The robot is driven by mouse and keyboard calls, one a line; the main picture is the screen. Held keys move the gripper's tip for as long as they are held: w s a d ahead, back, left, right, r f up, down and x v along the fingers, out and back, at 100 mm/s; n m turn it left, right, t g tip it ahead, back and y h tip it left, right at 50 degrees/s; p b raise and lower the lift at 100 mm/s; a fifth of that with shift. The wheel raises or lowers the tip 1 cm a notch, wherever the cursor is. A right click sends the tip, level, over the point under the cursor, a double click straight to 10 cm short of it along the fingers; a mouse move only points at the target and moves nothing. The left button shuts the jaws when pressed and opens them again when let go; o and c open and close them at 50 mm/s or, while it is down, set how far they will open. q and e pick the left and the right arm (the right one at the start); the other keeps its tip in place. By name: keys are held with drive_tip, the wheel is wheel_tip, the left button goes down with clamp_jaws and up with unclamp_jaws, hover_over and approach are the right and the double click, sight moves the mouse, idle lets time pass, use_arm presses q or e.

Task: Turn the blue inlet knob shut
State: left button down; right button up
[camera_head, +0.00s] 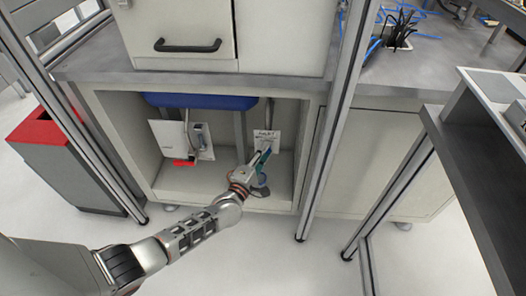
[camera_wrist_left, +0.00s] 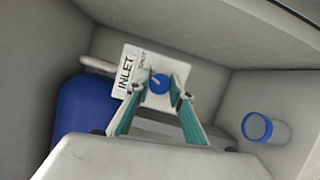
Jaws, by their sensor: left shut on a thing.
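The blue inlet knob (camera_wrist_left: 159,84) shows in the left wrist view as a small round knob in front of a white card marked INLET (camera_wrist_left: 126,76). My left gripper (camera_wrist_left: 160,82) has its two teal-padded fingers on either side of the knob and is shut on it. In the head view my left gripper (camera_head: 262,157) reaches into the open cabinet, just below the white card (camera_head: 267,138). The knob is hard to make out there behind the fingers. My right gripper is not in view.
The cabinet (camera_head: 180,180) has a low top edge and side walls close around my arm. A blue basin (camera_head: 200,101) hangs above. A white unit (camera_head: 168,139) with a red part (camera_head: 184,162) stands left inside. A red-topped bin (camera_head: 40,122) stands outside left.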

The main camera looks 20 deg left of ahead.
use_arm(q)
drive_tip(key=m+g+p, duration=0.1)
drive_tip(key=m+p, duration=0.1)
drive_tip(key=m, duration=0.1)
drive_tip(key=shift+r+m+p, duration=0.1)
drive_tip(key=shift+m+p, duration=0.2)
drive_tip(key=shift+p, duration=0.05)
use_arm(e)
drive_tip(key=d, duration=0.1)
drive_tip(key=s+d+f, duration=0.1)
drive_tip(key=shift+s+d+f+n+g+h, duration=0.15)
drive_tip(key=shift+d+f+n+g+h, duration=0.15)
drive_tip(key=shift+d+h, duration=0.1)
use_arm(q)
drive_tip(key=c, duration=1.8)
unclamp_jaws()
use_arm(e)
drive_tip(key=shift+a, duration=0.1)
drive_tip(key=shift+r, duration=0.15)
